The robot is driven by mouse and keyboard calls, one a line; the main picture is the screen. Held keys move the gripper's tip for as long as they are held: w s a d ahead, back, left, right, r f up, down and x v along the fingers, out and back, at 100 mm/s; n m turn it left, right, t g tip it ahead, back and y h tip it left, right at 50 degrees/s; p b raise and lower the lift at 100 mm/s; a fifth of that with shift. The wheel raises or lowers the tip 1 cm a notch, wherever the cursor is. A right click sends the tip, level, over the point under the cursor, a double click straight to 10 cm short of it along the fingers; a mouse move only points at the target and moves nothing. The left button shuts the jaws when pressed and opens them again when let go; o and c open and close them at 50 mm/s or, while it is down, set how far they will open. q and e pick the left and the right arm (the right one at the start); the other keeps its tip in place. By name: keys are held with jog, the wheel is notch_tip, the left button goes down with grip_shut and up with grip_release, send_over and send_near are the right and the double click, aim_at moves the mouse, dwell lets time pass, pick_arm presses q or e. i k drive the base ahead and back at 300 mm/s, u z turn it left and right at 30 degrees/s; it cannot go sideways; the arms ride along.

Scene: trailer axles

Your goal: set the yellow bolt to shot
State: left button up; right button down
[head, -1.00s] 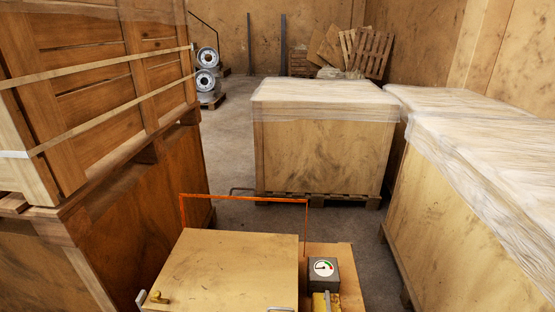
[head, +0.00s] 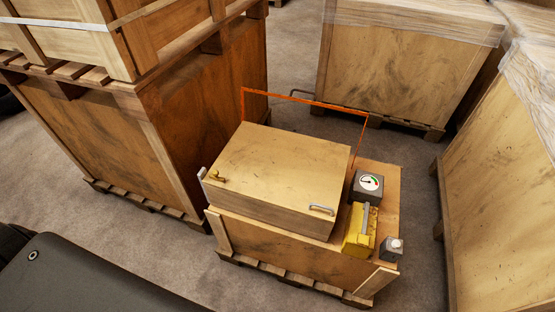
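A small brass-yellow fitting (head: 217,176), which looks like a bolt or latch, sits at the left corner of a wooden box (head: 275,170). It is too small to tell whether it is shot or drawn. A yellow block-shaped device (head: 357,238) with a grey bar (head: 366,219) along its top stands to the right of the box. I cannot tell for sure which of the two is the yellow bolt. A silver handle (head: 321,210) is on the box's front right. Neither of my grippers is in view.
The box rests on a pallet crate (head: 290,257) with a dial gauge (head: 369,185) and a grey button box (head: 392,248). An orange frame (head: 300,99) rises behind. Tall crates stand left (head: 110,140), behind (head: 400,75) and right (head: 505,180).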

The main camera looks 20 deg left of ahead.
aim_at(215, 173)
jog(key=u, duration=1.15)
jog(key=k, duration=0.5)
jog(key=z, duration=0.25)
jog(key=i, duration=0.45)
jog(key=z, duration=0.2)
